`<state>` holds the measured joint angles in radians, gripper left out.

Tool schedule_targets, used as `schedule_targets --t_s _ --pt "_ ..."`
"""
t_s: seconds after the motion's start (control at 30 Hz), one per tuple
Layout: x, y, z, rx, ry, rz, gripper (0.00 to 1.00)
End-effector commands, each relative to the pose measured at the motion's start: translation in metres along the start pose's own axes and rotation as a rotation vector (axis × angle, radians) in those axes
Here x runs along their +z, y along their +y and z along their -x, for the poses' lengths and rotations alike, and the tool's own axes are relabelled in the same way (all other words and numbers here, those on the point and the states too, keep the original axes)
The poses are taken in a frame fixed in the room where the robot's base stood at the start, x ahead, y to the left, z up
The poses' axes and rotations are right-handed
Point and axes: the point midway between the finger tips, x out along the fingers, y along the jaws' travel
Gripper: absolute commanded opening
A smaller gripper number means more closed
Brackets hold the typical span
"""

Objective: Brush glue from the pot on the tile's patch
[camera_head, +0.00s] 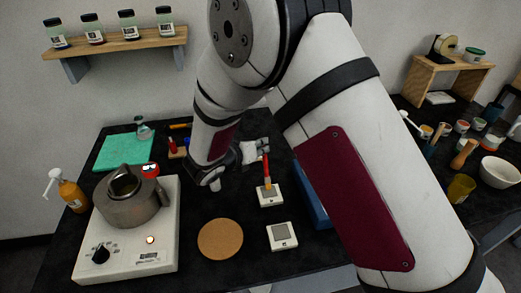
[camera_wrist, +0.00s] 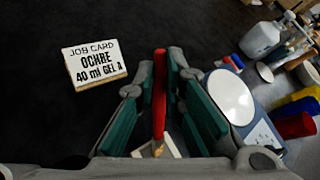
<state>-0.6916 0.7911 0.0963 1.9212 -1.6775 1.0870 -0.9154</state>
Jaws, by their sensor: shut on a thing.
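My gripper (camera_wrist: 160,85) is shut on the red handle of a brush (camera_wrist: 159,95). In the head view the brush (camera_head: 266,172) points down over the farther white tile (camera_head: 263,203), with its tip at or just above the grey patch; I cannot tell if it touches. The wrist view shows the tan tip above a pale edge, partly hidden by the gripper. A nearer white tile (camera_head: 282,245) also has a grey patch. The metal pot (camera_head: 130,208) stands on the white hot plate (camera_head: 165,235) at the left; its contents are not clear.
A cork mat (camera_head: 220,238) lies left of the tiles. A job card (camera_wrist: 95,62) lies on the dark table. A blue scale (camera_head: 313,198) with a round white pan (camera_wrist: 231,96) stands to the right. An orange pump bottle (camera_head: 72,194) is left of the hot plate.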

Motion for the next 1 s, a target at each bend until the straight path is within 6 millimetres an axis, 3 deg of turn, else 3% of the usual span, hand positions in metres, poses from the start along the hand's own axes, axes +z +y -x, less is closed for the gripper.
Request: schedule_targets --t_s 0.2,0.67,1.0 --pt "0.006 0.005 -0.006 0.001 0.0 0.0 0.0" --pt "-0.009 -0.01 0.013 0.001 0.0 0.001 0.0" --pt "-0.001 -0.001 0.0 0.0 -0.002 -0.002 0.0"
